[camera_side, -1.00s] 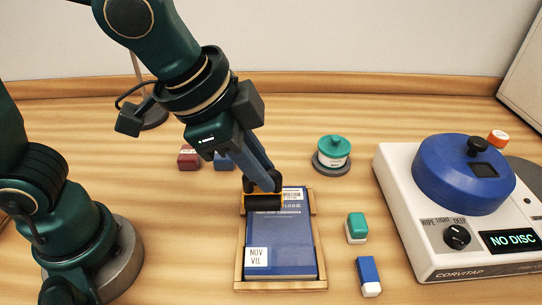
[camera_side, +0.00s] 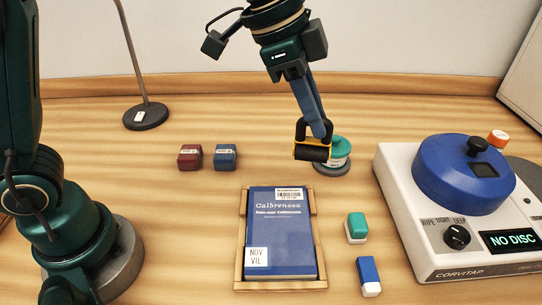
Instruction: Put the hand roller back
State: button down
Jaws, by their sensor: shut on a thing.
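My gripper (camera_side: 318,128) is shut on the hand roller (camera_side: 312,150), which has a black cylinder and a yellow-orange frame. It holds the roller up off the blue book, in front of and partly over a round teal-topped container (camera_side: 341,148) on a grey base. I cannot tell whether the roller touches the container. The blue book (camera_side: 283,230), with a barcode and a white "NOV VIL" label, lies in a wooden tray (camera_side: 240,262). No stand for the roller is clearly seen.
A dark red block (camera_side: 190,157) and a blue block (camera_side: 225,157) sit at the back left, near a round-based stand (camera_side: 146,117). A teal-and-white block (camera_side: 356,228) and a blue-and-white eraser (camera_side: 368,276) lie right of the tray. A white machine (camera_side: 400,200) reads "NO DISC".

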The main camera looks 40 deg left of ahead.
jog(key=w+a+f+n, duration=0.2)
jog(key=w+a+f, duration=0.2)
jog(key=w+a, duration=0.4)
jog(key=shift+w+d+f, duration=0.15)
jog(key=shift+d+f, duration=1.55)
jog(key=shift+d, duration=0.2)
jog(key=shift+w+d+f, duration=0.15)
jog(key=shift+d+f, duration=1.5)
jog(key=shift+d, duration=0.25)
jog(key=shift+w+d+f, duration=0.15)
jog(key=shift+d+f, duration=1.55)
jog(key=shift+d, duration=0.2)
jog(key=shift+f, duration=0.15)
jog(key=c, duration=0.8)
grip_release()
jog(key=shift+c, duration=0.2)
